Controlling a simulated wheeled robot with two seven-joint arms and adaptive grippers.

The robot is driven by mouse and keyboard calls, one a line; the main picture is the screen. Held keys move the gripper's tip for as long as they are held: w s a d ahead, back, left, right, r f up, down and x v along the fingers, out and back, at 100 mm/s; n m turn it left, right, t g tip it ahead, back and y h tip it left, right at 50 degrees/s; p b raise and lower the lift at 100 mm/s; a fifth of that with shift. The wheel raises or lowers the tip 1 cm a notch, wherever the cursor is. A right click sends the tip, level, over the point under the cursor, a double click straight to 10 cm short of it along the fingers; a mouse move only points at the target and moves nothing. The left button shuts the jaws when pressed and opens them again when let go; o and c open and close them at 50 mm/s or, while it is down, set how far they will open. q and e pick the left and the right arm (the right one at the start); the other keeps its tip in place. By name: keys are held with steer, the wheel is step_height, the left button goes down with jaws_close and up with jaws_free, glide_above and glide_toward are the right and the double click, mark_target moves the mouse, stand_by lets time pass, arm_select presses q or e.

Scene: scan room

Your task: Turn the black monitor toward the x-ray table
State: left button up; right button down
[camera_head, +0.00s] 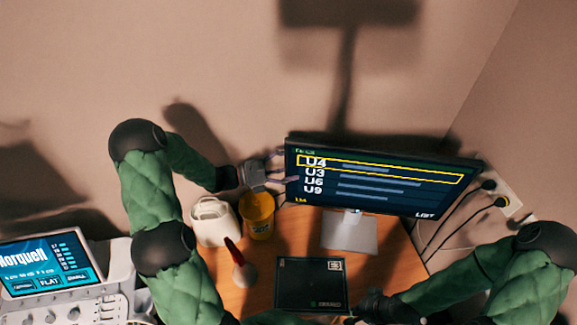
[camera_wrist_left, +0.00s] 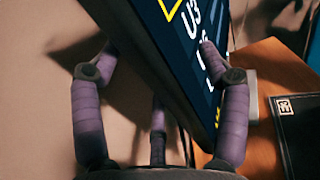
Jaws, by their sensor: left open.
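The black monitor (camera_head: 385,183) stands on a silver stand (camera_head: 349,232) on a wooden desk, its lit screen showing a list with U4 outlined in yellow. My left gripper (camera_head: 279,168) is at the monitor's left edge. In the left wrist view, the open fingers of my left gripper (camera_wrist_left: 160,75) straddle the edge of the monitor (camera_wrist_left: 165,60), one on the back side and one on the screen side. I cannot tell whether they touch it. My right gripper (camera_head: 372,305) is low beside the dark flat box; its jaws are unclear. I see no x-ray table.
On the desk (camera_head: 285,245) are a white jug (camera_head: 212,224), a yellow cup (camera_head: 258,217), a red and white item (camera_head: 241,268) and the dark flat box (camera_head: 311,284). A console (camera_head: 50,268) stands left. Cables run to a wall socket (camera_head: 505,194) at right.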

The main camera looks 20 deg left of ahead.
arm_select(q)
jaws_close()
steer(key=s+d+n+t+y, duration=0.3)
steer(key=s+d, duration=0.2)
steer(key=s, duration=0.3)
steer(key=shift+d+p, duration=0.25)
steer(key=shift+p, duration=0.05)
steer(key=shift+r, duration=0.1)
jaws_free()
